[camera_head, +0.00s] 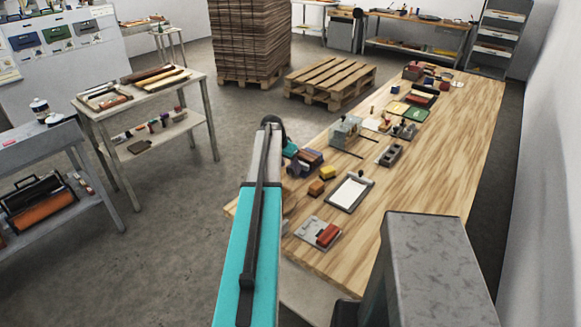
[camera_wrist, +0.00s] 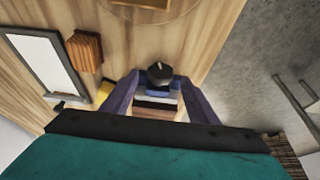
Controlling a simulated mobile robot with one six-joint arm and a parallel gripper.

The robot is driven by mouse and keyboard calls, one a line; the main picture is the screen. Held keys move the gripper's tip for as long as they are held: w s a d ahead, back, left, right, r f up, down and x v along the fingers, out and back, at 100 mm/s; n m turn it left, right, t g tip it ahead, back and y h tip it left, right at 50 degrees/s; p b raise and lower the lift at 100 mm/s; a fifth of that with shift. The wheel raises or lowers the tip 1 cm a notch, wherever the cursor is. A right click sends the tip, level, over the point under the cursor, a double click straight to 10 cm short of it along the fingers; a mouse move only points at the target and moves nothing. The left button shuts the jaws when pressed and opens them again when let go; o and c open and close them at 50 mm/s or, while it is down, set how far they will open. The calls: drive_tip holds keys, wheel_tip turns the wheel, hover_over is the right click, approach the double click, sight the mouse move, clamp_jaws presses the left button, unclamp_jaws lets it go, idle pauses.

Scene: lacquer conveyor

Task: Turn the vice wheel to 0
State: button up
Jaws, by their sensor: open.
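My gripper (camera_wrist: 157,76) shows in the wrist view with its two purple fingers spread apart. A dark round knob (camera_wrist: 161,72) with a pale mark shows between the fingertips; it may be the vice wheel, but I cannot tell for sure. Several stacked bands, blue, pale, black and brown, show just below the knob, between the fingers. I cannot tell whether a finger touches any of this. No scale or number is readable. In the head view my teal arm hides most of this spot, and the vice cannot be made out clearly.
On the wooden bench (camera_head: 440,150) stand a framed white sheet (camera_head: 349,192), an orange block (camera_head: 316,187), a yellow block (camera_head: 328,172) and a grey plate with a red piece (camera_head: 318,233). More items stand farther along. The bench's right side is mostly clear. Pallets (camera_head: 330,82) stand behind.

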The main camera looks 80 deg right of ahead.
drive_tip(key=shift+p+x, duration=0.3)
drive_tip(key=shift+x, duration=0.95)
drive_tip(key=c, duration=1)
